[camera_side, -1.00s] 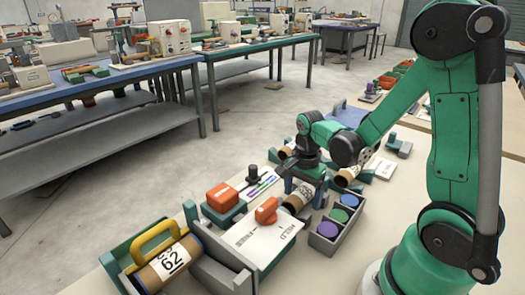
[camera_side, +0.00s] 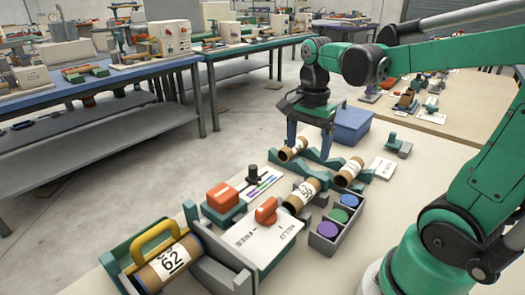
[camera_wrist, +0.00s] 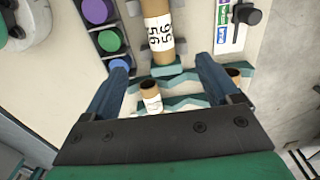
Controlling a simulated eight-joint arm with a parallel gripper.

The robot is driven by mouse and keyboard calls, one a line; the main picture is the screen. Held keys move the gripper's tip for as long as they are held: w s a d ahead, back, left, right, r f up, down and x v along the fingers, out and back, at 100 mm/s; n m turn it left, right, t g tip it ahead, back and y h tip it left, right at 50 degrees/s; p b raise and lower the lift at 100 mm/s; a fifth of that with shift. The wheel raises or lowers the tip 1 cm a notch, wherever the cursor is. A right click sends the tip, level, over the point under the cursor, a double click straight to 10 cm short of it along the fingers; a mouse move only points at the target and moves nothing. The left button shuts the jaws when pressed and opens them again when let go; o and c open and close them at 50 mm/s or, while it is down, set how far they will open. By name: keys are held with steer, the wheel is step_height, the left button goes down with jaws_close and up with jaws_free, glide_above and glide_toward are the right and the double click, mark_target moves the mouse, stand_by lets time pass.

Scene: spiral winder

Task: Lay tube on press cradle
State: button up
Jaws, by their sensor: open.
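A brown cardboard tube with a white number label (camera_side: 301,195) lies beside a white HELD/FREE board; it also shows in the wrist view (camera_wrist: 158,30), its near end on a teal support (camera_wrist: 160,70). Two more tubes, one at the back (camera_side: 291,149) and one at the right (camera_side: 349,172), rest on the wavy teal rack (camera_side: 320,167). Another tube labelled 62 (camera_side: 168,265) lies in a green and grey holder under a yellow handle. I cannot tell which support is the press cradle. My gripper (camera_side: 309,148) is open and empty, raised above the rack; its blue fingers show in the wrist view (camera_wrist: 161,63).
A grey box with purple, green and blue round pieces (camera_side: 334,217) stands right of the numbered tube. An orange knob (camera_side: 267,211) sits on the HELD/FREE board (camera_side: 265,237), with an orange block (camera_side: 222,196) at its left. A blue bin (camera_side: 352,124) stands behind the rack.

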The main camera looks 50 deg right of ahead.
steer(key=a+n+t, duration=0.2)
steer(key=a+n, duration=0.1)
steer(key=n, duration=0.2)
steer(key=a+n+t, duration=0.2)
steer(key=a+n, duration=0.1)
steer(key=n, duration=0.3)
steer(key=a+n+t, duration=0.2)
steer(key=n, duration=0.3)
steer(key=shift+w+a+f+t, duration=0.25)
steer(key=shift+a+f+t, duration=0.05)
steer(key=shift+a, duration=0.1)
steer(key=shift+a+n+t, duration=0.3)
steer(key=shift+a+n, duration=0.1)
steer(key=shift+n, duration=0.6)
